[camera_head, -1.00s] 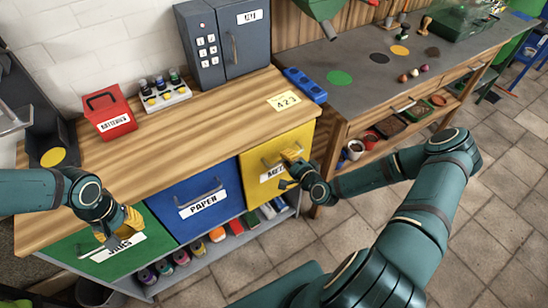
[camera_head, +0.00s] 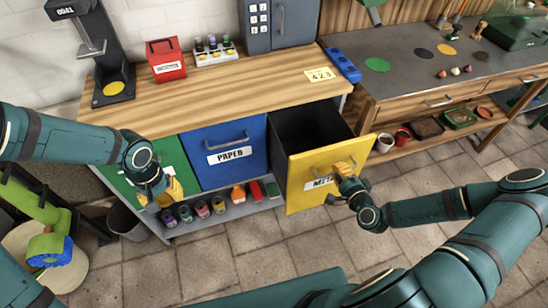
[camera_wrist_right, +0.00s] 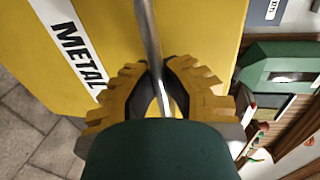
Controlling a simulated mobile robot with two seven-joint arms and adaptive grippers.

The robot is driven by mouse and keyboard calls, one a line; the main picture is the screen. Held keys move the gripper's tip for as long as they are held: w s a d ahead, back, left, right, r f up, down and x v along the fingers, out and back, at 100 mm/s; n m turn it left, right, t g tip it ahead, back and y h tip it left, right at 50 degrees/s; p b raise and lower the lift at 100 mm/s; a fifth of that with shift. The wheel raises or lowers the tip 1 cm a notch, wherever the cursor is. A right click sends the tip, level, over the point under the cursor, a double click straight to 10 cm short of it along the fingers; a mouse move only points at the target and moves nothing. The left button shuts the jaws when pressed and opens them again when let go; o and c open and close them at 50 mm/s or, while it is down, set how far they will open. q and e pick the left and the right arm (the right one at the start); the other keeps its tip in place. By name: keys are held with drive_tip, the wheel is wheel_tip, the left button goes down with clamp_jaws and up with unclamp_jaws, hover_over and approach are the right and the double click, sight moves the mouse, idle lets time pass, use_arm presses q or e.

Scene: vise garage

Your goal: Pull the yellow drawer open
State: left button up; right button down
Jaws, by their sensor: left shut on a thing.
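The yellow drawer (camera_head: 304,190) stands pulled out from the workbench, its dark inside showing from above. Its front carries a METAL label, which also shows in the right wrist view (camera_wrist_right: 72,45). My right gripper (camera_head: 345,172) is at that front. In the right wrist view its yellow fingers (camera_wrist_right: 158,82) are closed around the drawer's metal handle bar (camera_wrist_right: 149,38). My left gripper (camera_head: 168,192) is at the front of the green drawer (camera_head: 170,152), shut on its handle, which the gripper mostly hides. The green drawer looks closed.
The blue PAPER drawer (camera_head: 222,160) between them is closed. Several small jars stand on the shelf (camera_head: 225,213) below. A second bench (camera_head: 410,80) stands to the right. The tiled floor (camera_head: 270,245) in front of the yellow drawer is clear.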

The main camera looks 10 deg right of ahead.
drive_tip(key=shift+v, duration=0.95)
drive_tip(key=shift+f, duration=0.2)
drive_tip(key=c, duration=1)
unclamp_jaws()
drive_tip(key=v, duration=1.2)
drive_tip(key=shift+d, duration=0.1)
